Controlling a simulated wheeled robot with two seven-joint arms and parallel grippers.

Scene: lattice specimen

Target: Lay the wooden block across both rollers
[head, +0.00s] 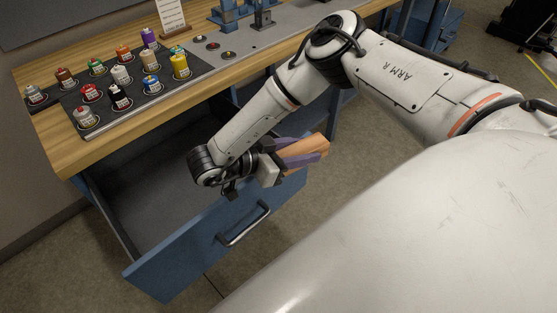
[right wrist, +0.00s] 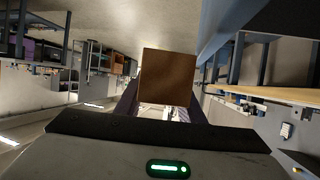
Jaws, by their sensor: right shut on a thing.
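My right gripper (head: 312,150) is shut on the wooden block (head: 306,147), an orange-brown bar between its purple fingers. It holds the block in the air beyond the front of the open drawer, clear of the bench. In the right wrist view the block (right wrist: 168,76) shows its square brown end between the fingers. A blue fixture (head: 226,16) stands on the bench top at the upper edge of the head view, partly cut off. I cannot make out the rollers in either view. My left gripper is not in view.
The wooden bench (head: 75,157) carries a dark mat (head: 150,105) with several small coloured bottles. Small dark discs lie on a grey plate (head: 245,42). A blue drawer (head: 165,263) stands open below, empty where it shows. Floor is free to its right.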

